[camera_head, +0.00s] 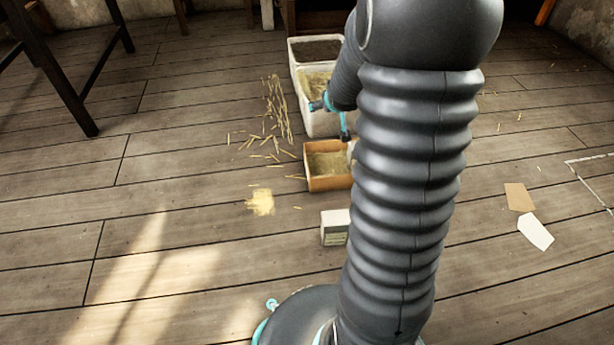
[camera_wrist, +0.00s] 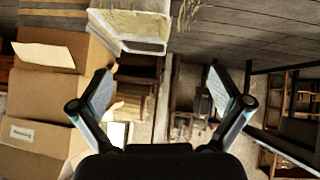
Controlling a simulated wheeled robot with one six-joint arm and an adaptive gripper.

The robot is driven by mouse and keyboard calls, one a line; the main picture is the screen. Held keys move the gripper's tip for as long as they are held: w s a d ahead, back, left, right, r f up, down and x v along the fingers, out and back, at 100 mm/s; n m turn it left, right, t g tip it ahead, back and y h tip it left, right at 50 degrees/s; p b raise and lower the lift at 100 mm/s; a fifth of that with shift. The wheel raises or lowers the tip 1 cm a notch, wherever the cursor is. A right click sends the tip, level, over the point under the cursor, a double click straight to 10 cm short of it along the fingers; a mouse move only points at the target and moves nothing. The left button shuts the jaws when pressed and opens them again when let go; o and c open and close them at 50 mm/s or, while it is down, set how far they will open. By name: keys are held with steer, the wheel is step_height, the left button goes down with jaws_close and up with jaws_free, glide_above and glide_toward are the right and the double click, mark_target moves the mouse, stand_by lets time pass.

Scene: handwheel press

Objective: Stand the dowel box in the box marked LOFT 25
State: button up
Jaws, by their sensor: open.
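My gripper (camera_wrist: 160,88) is open and empty in the wrist view, its two fingers spread wide. In the head view its teal parts show by the white box, and my arm hides most of it. Which thing is the dowel box is not clear. An orange-brown box (camera_head: 316,178) with straw-coloured stuff inside stands on the floor, partly behind my arm. A small pale box with a printed label (camera_head: 334,228) stands nearer. A white box (camera_head: 317,124) with straw-coloured contents stands behind; a white box also shows in the wrist view (camera_wrist: 144,46). No LOFT 25 mark is legible.
Another white box with dark contents (camera_head: 316,50) stands at the back. Loose thin sticks (camera_head: 278,110) lie scattered left of the boxes. Cardboard boxes (camera_wrist: 50,95) fill the wrist view's left. Paper pieces (camera_head: 535,232) lie at right. The left foreground floor is mostly clear.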

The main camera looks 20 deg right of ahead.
steer(key=s+a+r, duration=0.7)
steer(key=s+a+r+g+y, duration=0.1)
steer(key=s+a, duration=0.3)
steer(key=s, duration=0.4)
steer(key=s+a+r+n+g+y, duration=0.1)
steer(key=s+a+r, duration=0.1)
steer(key=s+a, duration=0.3)
steer(key=s+a+r+g+y, duration=0.1)
steer(key=s+a, duration=0.4)
steer(key=s, duration=0.6)
steer(key=shift+a+r+n, duration=0.15)
steer(key=shift+r+n, duration=0.25)
steer(key=shift+r, duration=0.1)
steer(key=shift+s, duration=0.1)
